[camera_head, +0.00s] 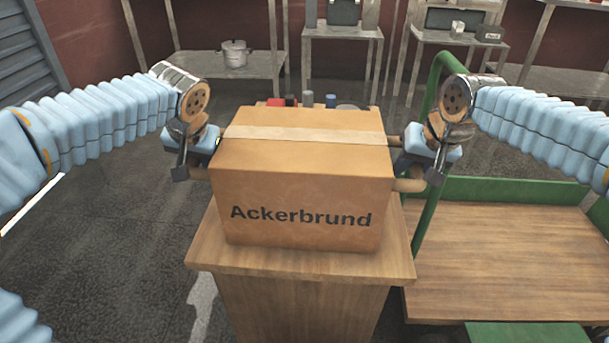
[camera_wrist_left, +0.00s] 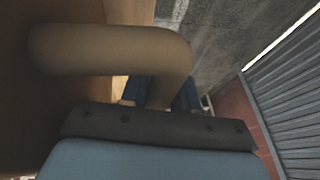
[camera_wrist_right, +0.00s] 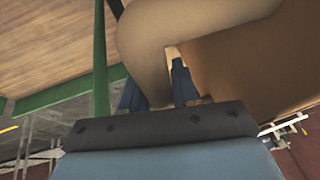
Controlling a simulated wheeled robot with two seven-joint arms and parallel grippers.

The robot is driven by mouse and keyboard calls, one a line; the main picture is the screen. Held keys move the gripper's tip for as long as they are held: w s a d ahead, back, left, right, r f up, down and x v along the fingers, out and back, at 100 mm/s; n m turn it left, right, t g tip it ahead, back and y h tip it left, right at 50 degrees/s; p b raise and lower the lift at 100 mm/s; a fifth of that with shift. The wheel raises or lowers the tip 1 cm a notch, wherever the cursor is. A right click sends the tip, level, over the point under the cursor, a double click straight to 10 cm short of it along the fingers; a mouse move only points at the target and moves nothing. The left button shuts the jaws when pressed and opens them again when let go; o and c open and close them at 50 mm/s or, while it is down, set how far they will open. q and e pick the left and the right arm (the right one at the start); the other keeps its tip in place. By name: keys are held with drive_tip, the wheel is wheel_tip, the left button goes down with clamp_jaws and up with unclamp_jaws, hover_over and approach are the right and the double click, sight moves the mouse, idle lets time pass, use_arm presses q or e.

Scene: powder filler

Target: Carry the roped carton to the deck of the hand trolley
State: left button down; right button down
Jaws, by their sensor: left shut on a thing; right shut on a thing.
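The brown carton (camera_head: 300,180), marked "Ackerbrund" and taped along the top, stands upright at or just above the top of a wooden stand (camera_head: 208,258). I cannot tell if it touches. My left gripper (camera_head: 198,172) is shut on the rope handle at its left side; this thick loop (camera_wrist_left: 110,50) fills much of the left wrist view. My right gripper (camera_head: 412,180) is shut on the right rope handle (camera_head: 408,186), which also shows in the right wrist view (camera_wrist_right: 150,50). The hand trolley's wooden deck (camera_head: 510,260) lies lower, to the right.
The trolley has a green frame, with an upright green handle bar (camera_head: 427,215) close beside my right gripper and a green rail along the deck's back. Small items, one red (camera_head: 276,102), stand behind the carton. Shelves with a pot (camera_head: 235,54) line the back. Floor at left is clear.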

idle(0.7)
